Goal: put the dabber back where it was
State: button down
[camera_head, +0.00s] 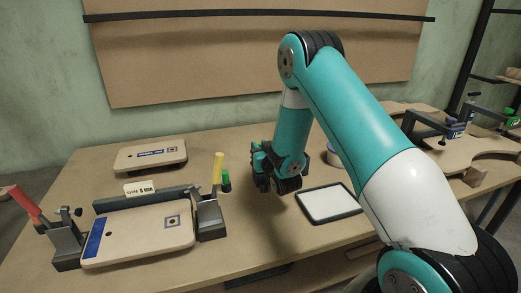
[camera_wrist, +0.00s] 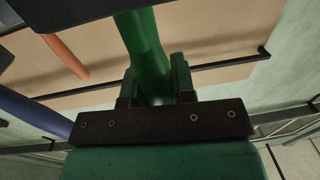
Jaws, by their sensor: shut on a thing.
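My gripper (camera_head: 262,170) is above the middle of the workbench, at the end of the teal arm. In the wrist view its fingers (camera_wrist: 157,92) are shut on a green cylinder (camera_wrist: 146,48), which I take to be the dabber. In the head view a small green piece with a dark end (camera_head: 226,181) shows left of my gripper, beside a yellow handle (camera_head: 218,168). I cannot tell whether it is the held dabber.
A white dark-framed pad (camera_head: 329,203) lies right of my gripper. A clamped board (camera_head: 140,238) stands front left, a labelled board (camera_head: 150,155) behind it. Clamps (camera_head: 440,127) and curved boards (camera_head: 475,148) are at right. A purple-edged round thing (camera_head: 335,157) is partly hidden by my arm.

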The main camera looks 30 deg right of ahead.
jog(key=shift+f, duration=0.15)
jog(key=c, duration=0.9)
grip_release()
jog(key=shift+c, duration=0.2)
jog(key=b+v, duration=0.3)
jog(key=v, duration=0.9)
jog(key=shift+r+b, duration=0.2)
jog(key=shift+b, duration=0.2)
